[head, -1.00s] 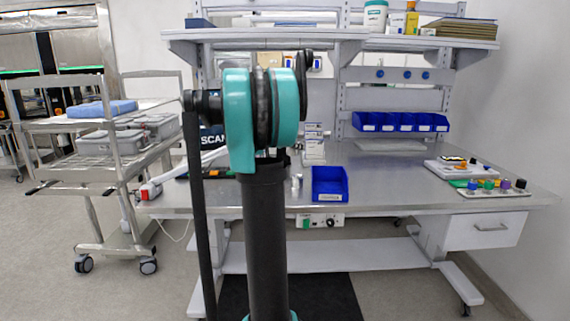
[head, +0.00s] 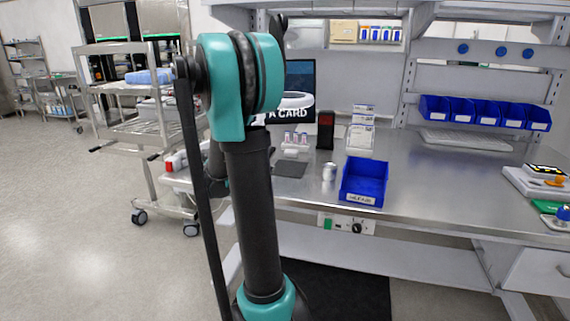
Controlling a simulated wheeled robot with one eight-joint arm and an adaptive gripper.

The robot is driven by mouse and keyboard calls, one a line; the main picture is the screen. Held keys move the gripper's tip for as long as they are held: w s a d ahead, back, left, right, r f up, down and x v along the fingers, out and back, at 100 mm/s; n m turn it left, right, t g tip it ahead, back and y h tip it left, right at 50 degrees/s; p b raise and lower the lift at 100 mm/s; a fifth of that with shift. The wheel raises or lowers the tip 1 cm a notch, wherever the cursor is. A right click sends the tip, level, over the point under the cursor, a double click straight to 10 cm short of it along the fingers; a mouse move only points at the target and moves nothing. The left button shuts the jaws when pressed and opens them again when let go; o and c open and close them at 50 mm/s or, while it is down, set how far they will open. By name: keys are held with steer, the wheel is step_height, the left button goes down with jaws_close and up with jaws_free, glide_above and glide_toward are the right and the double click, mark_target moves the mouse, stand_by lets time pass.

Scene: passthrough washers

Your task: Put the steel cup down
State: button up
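A small silvery cylinder (head: 329,171), which looks like the steel cup, stands upright on the steel worktable (head: 430,185), just left of an open blue bin (head: 363,182). It is small in the head view, and nothing is seen touching it. My arm rises through the left middle of the view and hides part of the table. My gripper does not show, so I cannot see whether it holds anything.
A dark mat (head: 289,170) and small vials (head: 296,140) lie left of the cylinder. White boxes (head: 361,132) stand behind it. Blue bins (head: 485,112) hang at the back right. A wire cart (head: 150,120) stands left.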

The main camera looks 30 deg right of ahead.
glide_above(289, 168)
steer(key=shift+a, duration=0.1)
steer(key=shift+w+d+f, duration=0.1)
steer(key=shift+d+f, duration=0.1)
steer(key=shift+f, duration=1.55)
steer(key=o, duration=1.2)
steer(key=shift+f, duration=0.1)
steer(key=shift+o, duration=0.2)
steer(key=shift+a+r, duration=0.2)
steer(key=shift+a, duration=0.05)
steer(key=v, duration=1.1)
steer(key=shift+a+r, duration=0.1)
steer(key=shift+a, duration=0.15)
